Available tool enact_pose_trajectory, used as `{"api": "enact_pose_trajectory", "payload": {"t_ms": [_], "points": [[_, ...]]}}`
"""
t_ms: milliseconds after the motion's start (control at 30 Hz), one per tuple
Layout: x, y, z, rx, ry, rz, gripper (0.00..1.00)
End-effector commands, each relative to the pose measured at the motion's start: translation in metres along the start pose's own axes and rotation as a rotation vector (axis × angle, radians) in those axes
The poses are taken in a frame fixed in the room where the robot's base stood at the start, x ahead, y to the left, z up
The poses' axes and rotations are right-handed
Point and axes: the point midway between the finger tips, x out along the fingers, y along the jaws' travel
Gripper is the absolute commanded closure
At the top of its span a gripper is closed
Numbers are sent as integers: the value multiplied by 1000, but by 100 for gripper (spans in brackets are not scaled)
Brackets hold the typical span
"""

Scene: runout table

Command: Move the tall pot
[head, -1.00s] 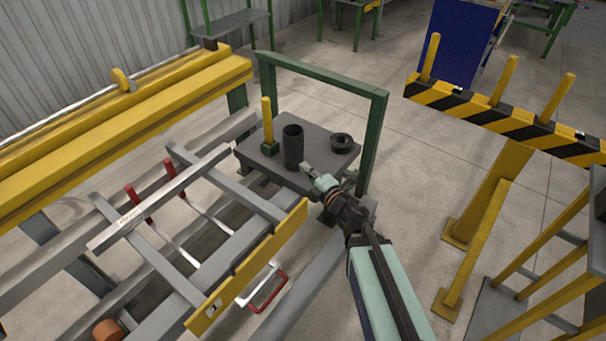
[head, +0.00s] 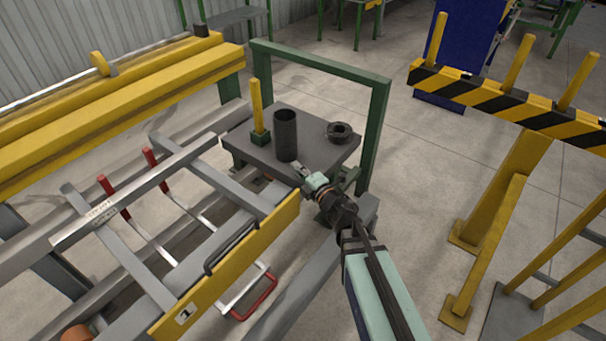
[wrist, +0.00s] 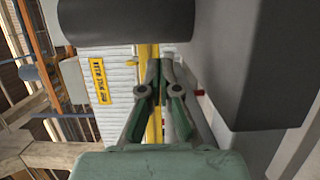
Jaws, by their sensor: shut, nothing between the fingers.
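The tall pot (head: 285,137) is a dark grey open-topped cylinder. It stands upright on a small grey table (head: 325,172) in the head view. In the wrist view, which is turned on its side, the pot (wrist: 120,22) lies across the top edge, partly cut off. My gripper (head: 299,168) is at the near edge of the table, just below and right of the pot in the head view. Its fingers (wrist: 160,65) are closed together and empty. In the wrist view they appear apart from the pot.
A yellow post (head: 256,105) stands left of the pot and a dark ring-shaped part (head: 339,132) lies to its right. A green frame (head: 373,130) rises around the table's back and right side. The yellow-edged conveyor rack (head: 235,262) is close at left.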

Motion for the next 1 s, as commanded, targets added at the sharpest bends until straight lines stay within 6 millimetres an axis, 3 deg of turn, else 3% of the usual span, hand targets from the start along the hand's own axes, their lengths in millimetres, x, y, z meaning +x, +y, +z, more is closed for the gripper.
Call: {"api": "enact_pose_trajectory", "payload": {"t_ms": [100, 300, 833, 1000], "points": [[24, -1, 2, 0, 0, 1, 100], [46, -1, 1, 1, -1, 0, 100], [54, 0, 1, 1, -1, 0, 100], [68, 2, 14, 1, -2, 0, 100]]}}
